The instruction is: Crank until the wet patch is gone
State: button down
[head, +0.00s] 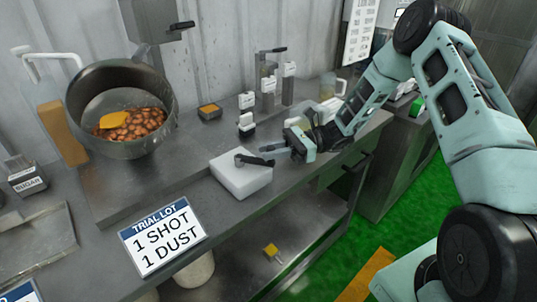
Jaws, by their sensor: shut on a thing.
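A grey metal drum (88,103) is tilted open toward me at the left and holds brown nut-like pieces (140,125). A glossy yellow-orange patch (113,121) lies on them; I cannot tell whether it is the wet patch. A white block (240,180) with a black crank handle (254,160) on top sits near the bench's front edge. My gripper (268,149) reaches in from the right, level, and is shut on the crank handle. The exact contact is small and hard to see.
A sign (160,238) reading "1 SHOT 1 DUST" stands at the front edge. A jug (58,125) and sugar tin (27,178) are at the left. Small labelled containers (246,122) and dispensers (268,92) stand behind my gripper. The bench (178,203) between sign and block is clear.

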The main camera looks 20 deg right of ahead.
jog(key=shift+w+d, duration=0.25)
jog(key=shift+w, duration=0.15)
jog(key=shift+w, duration=0.1)
jog(key=c, duration=1.3)
grip_release()
jog(key=shift+o, duration=0.2)
jog(key=shift+r, duration=0.15)
notch_tip(320, 180, up, 10)
jog(key=shift+f+b, duration=0.1)
jog(key=shift+b, duration=0.55)
